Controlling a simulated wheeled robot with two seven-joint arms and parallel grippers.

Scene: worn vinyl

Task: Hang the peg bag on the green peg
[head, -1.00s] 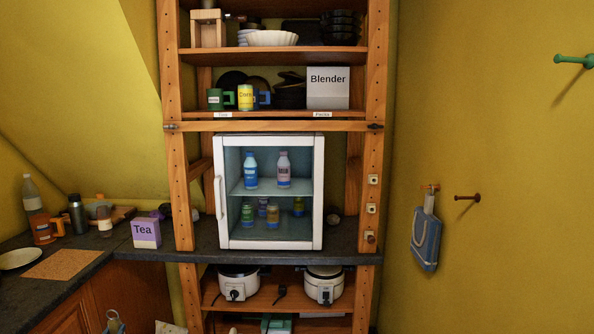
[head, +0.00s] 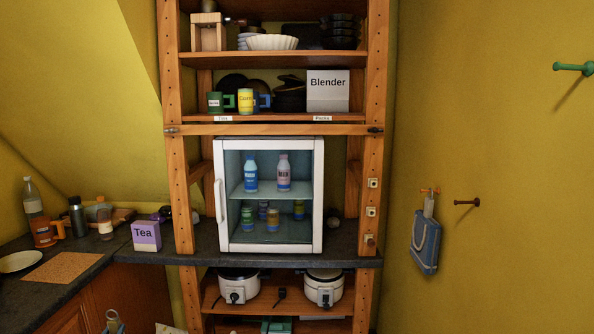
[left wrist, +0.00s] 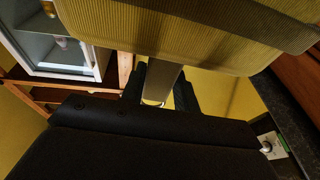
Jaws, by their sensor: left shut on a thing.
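The green peg (head: 573,67) sticks out of the yellow wall at the upper right of the head view, with nothing on it. In the left wrist view, my left gripper (left wrist: 160,90) is shut on the flat grey strap of a yellowish woven bag (left wrist: 180,25), which I take for the peg bag. The bag has a dark band and is cut off by the frame's top edge. My left gripper is not clearly visible in the head view. My right gripper is in neither view.
A blue bag (head: 425,248) hangs from an orange peg (head: 430,190) on the same wall. A bare brown peg (head: 467,202) is right of it. A wooden shelf rack (head: 178,190) holds a small glass-door fridge (head: 319,200). The wall around the green peg is clear.

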